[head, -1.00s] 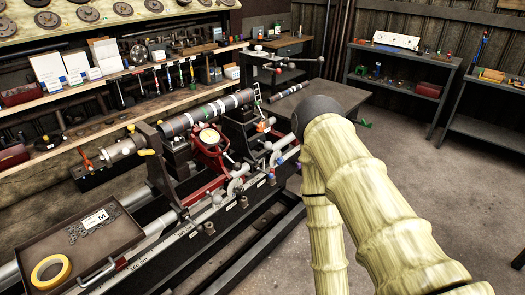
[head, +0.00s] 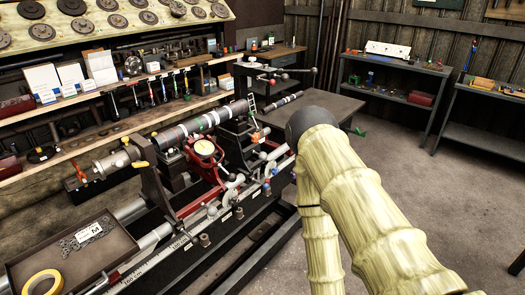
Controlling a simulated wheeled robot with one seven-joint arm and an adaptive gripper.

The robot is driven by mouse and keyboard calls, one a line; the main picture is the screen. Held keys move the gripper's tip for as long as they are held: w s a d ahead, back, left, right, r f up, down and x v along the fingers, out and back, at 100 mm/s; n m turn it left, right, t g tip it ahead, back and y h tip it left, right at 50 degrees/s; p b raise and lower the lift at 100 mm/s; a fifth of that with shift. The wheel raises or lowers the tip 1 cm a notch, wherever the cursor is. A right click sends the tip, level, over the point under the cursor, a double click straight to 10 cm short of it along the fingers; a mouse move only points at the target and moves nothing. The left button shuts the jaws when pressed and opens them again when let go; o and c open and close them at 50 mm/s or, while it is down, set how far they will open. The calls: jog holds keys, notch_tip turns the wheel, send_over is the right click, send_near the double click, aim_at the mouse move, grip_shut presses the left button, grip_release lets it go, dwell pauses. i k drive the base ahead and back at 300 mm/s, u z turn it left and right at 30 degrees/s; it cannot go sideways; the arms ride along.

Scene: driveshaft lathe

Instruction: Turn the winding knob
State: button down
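The lathe-like bench carries a long grey shaft (head: 205,122) with light bands, lying along its top. A round dial gauge (head: 204,147) sits on a red stand (head: 200,180) in front of the shaft. Several small knobs and levers stand along the front of the bench, among them a silver knob (head: 231,194) and a blue-tipped one (head: 267,188). I cannot tell which of these is the winding knob. My arm, in a pale yellow sleeve, rises at the right and bends down in front of the bench's right end. My gripper is not in view.
A dark tray (head: 110,245) with small metal parts and a yellow tape roll (head: 43,283) lies at the lower left. A dark table (head: 310,115) stands behind my arm. Shelves (head: 395,85) line the back right. Open floor (head: 440,200) lies to the right.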

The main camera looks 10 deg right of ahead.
aim_at(255, 137)
jog(key=k, duration=1.3)
jog(key=z, duration=0.6)
jog(key=i, duration=0.65)
jog(key=z, duration=0.6)
jog(key=i, duration=0.75)
jog(key=u, duration=0.7)
jog(key=i, duration=0.55)
jog(key=u, duration=0.5)
